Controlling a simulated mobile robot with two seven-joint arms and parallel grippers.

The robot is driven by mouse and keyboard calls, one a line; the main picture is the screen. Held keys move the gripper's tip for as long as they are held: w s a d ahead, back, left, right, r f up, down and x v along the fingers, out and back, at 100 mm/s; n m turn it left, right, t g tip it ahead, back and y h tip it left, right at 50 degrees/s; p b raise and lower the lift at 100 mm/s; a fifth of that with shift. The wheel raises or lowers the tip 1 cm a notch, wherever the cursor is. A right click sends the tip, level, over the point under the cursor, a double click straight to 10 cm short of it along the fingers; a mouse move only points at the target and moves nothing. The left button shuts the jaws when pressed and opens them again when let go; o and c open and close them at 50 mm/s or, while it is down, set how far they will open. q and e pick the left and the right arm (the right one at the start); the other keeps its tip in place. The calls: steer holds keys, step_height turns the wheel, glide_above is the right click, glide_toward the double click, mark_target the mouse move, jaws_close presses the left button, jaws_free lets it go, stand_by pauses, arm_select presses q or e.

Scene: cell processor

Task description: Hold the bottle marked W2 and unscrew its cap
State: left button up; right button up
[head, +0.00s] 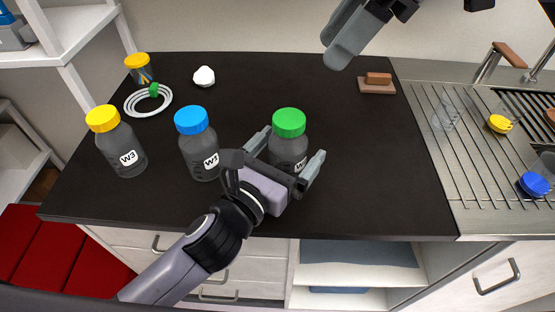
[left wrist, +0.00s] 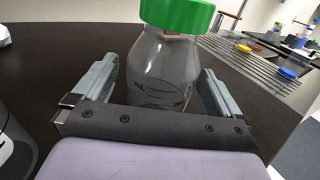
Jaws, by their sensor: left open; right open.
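The green-capped bottle (head: 290,150) stands upright on the dark worktop (head: 362,150). Its cap (head: 289,122) is on. Its label is partly covered, and I cannot read it surely. My left gripper (head: 287,153) is open, with one finger on each side of this bottle's body. In the left wrist view, the green-capped bottle (left wrist: 165,70) stands between the two fingers with gaps showing beside it. My right gripper (head: 334,48) is open and empty, above the back of the worktop, up and right of the green cap.
A blue-capped bottle (head: 197,145) stands close left of my left gripper. A yellow-capped bottle (head: 120,150) stands farther left. A coiled tube (head: 133,110), a small yellow-lidded jar (head: 140,68) and a white item (head: 204,76) lie behind.

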arm_select(q)
steer(key=shift+w+d, duration=0.1)
steer(key=shift+w, duration=0.05)
steer(key=shift+c, duration=0.3)
jaws_close()
stand_by(0.8)
